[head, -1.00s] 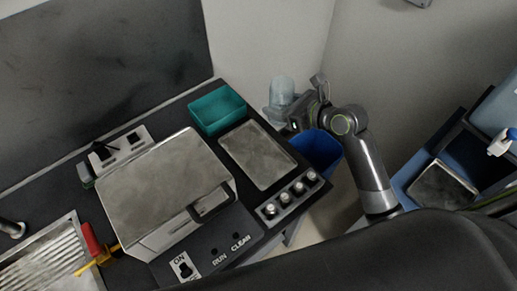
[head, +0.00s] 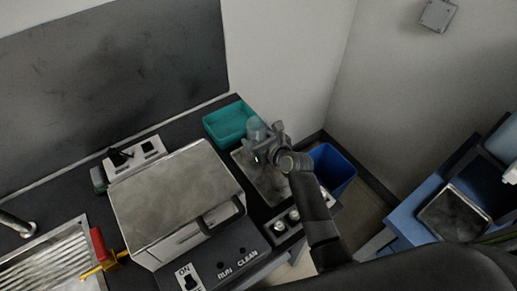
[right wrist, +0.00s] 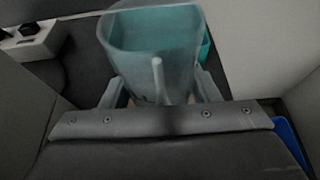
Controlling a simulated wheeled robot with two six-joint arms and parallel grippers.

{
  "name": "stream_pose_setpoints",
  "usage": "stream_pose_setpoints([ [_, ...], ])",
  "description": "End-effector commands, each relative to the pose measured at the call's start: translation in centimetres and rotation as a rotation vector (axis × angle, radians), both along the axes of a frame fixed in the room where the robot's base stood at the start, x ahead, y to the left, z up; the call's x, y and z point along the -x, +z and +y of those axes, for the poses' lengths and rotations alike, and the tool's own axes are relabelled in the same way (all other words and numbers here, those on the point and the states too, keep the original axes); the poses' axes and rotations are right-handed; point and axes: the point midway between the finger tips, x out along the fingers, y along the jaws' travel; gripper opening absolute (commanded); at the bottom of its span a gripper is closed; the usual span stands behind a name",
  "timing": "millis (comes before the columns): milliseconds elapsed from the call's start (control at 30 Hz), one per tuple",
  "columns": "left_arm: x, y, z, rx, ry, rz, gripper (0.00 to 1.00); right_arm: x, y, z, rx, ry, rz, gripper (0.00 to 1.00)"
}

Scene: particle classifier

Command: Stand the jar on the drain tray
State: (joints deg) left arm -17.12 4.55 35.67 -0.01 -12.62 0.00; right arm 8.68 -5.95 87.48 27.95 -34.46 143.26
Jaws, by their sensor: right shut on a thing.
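The jar (head: 256,129) is a pale, see-through vessel. My right gripper (head: 266,152) is shut on it and holds it over the far end of a flat grey metal plate, beside a teal bin. In the right wrist view the jar (right wrist: 155,45) fills the space between the fingers of the right gripper (right wrist: 160,95), with its wide end away from the palm. A ribbed metal tray (head: 45,268), which looks like the drain tray, lies at the lower left, cut off by the picture edge. My left gripper is not in view.
The flat metal plate (head: 270,186) lies partly under my right arm. The teal bin (head: 229,122) stands behind it. A large metal-topped machine (head: 175,195) stands between plate and ribbed tray. A red and yellow part (head: 98,244) stands by the tray. A blue bin (head: 332,168) is at right.

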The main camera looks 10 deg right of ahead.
Motion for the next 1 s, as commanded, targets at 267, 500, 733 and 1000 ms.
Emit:
stream_pose_setpoints([
  [267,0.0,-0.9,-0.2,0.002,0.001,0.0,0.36,0.0,-3.6,-0.1,0.0,-0.002,0.001,0.22],
  [500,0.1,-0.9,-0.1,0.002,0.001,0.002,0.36,0.0,-3.8,-0.1,0.0,-0.002,-0.001,0.22],
  [733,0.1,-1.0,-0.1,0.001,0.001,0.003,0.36,0.0,-4.1,-0.1,0.0,-0.001,0.0,0.61],
  [1000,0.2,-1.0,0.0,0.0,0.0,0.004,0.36,0.0,-4.1,-0.1,0.0,-0.001,0.0,0.77],
])
